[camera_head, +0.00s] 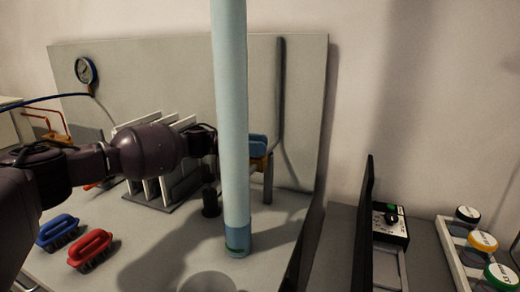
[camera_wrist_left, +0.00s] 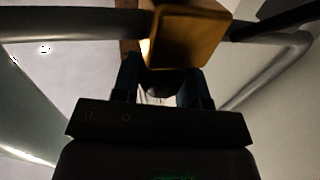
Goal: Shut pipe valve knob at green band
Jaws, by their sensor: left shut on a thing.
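A brass-coloured valve body (camera_wrist_left: 185,35) sits on a grey pipe (camera_wrist_left: 80,24) in the left wrist view.
A white rack (camera_head: 160,185), a blue brush (camera_head: 57,232) and a red brush (camera_head: 90,249) are at left. A black box (camera_head: 390,222) and several lidded jars are at right.

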